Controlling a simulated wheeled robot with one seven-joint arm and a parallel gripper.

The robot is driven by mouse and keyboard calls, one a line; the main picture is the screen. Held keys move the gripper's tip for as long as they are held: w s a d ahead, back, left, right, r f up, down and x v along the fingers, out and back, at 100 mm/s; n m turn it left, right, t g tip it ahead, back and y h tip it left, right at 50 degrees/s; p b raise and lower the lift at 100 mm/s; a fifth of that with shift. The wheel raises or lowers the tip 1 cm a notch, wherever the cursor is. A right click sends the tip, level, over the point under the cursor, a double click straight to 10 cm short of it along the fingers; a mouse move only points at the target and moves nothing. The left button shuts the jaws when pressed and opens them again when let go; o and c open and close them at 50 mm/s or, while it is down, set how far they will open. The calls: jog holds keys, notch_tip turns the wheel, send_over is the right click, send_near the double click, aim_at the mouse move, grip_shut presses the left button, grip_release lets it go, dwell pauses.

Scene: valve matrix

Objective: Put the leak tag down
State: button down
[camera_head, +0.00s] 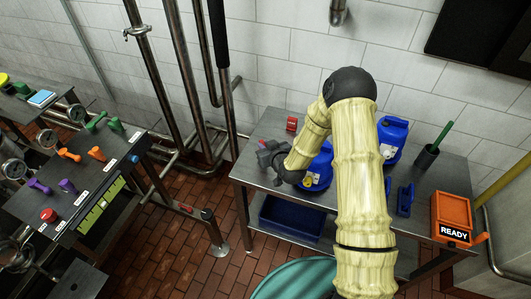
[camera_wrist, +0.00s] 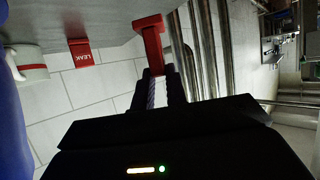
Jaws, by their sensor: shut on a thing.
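My gripper (camera_wrist: 160,92) is shut on a red T-shaped piece, which I take as the leak tag (camera_wrist: 150,42). The wrist view is upside down, and the wide end of this piece overlaps the grey tabletop; I cannot tell whether it touches. A second red piece lettered LEAK (camera_wrist: 80,52) stands on the table apart from my gripper; a red block (camera_head: 291,123) at the table's back left looks like the same piece.
Blue jugs (camera_head: 392,138), a dark cup with a green stick (camera_head: 427,155) and an orange READY box (camera_head: 452,218) stand further right on the table. Vertical pipes (camera_head: 157,75) rise behind its left end. A valve bench (camera_head: 75,190) is at the left.

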jog(key=shift+f, duration=0.1)
jog(key=shift+f+p, duration=0.6)
jog(key=shift+f, duration=1.35)
jog(key=shift+f, duration=0.2)
jog(key=c, duration=1.4)
grip_release()
jog(key=shift+r, duration=0.1)
jog(key=shift+r, duration=0.1)
jog(key=b+v, duration=0.3)
jog(key=v, duration=0.9)
